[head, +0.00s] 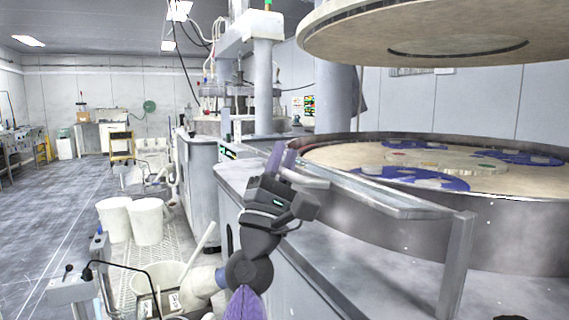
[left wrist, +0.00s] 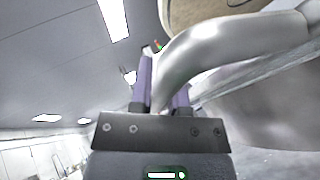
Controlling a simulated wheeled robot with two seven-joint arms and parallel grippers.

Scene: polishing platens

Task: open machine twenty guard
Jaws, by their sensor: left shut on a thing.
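The machine's guard (head: 455,265) is a grey metal frame with a slanted top rail along the front of the large round platen basin (head: 520,225). A pale rounded handle (head: 308,182) is at its left end. My left gripper (head: 284,160) is at that handle, its purple fingers pointing up. In the left wrist view the handle (left wrist: 215,45) is a thick silver curved bar that passes between the fingers (left wrist: 163,85), and the gripper is shut on it. It partly hides the right finger. My right gripper is out of view.
A large round upper plate (head: 440,40) hangs above the basin. Blue carriers (head: 415,178) lie on the platen. White buckets (head: 146,222) stand on the left, and a control post (head: 72,290) with a thin black arm is at lower left. The floor (head: 60,200) beyond is open.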

